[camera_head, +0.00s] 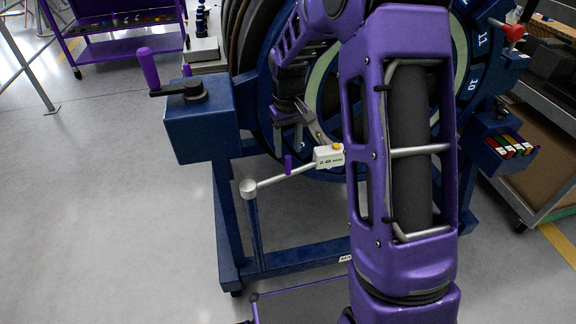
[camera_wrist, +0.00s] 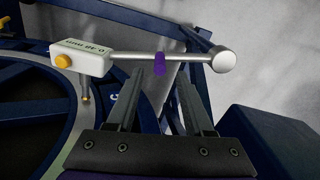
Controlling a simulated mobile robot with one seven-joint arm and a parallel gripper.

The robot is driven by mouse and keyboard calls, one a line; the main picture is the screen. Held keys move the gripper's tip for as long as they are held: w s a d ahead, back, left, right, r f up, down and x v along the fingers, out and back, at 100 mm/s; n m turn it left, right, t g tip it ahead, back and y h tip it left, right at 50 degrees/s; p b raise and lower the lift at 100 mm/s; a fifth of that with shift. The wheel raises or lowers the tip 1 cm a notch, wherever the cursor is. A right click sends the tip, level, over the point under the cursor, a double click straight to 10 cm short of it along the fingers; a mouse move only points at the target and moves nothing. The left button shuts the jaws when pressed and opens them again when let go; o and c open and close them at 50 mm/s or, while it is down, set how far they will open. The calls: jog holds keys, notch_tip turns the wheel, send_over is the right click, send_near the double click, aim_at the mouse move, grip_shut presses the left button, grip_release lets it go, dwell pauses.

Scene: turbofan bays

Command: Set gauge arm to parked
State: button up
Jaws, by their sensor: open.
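The gauge arm (camera_head: 272,180) is a silver rod on a round pivot cap (camera_head: 249,187) atop a blue post. A white gauge block (camera_head: 328,156) with an orange button is at its other end, over the blue ring of the engine stand. A small purple handle (camera_head: 288,165) stands on the rod. My gripper (camera_head: 290,145) is open and empty, just above the rod near the handle. In the wrist view the open gripper (camera_wrist: 163,78) points at the purple handle (camera_wrist: 160,63), which appears just past the fingertips. I cannot tell whether they touch.
A blue box with a purple-handled crank (camera_head: 190,92) is left of the gauge arm. A small bin with coloured pieces (camera_head: 510,146) and a grey cart (camera_head: 545,150) stand at right. A purple cart (camera_head: 120,45) is far left. The floor at left is clear.

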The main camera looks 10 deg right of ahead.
aim_at(288, 173)
notch_tip(288, 173, down, 7)
jog(key=shift+r+b, duration=0.2)
jog(key=shift+b, duration=0.25)
grip_shut()
dwell(1.2)
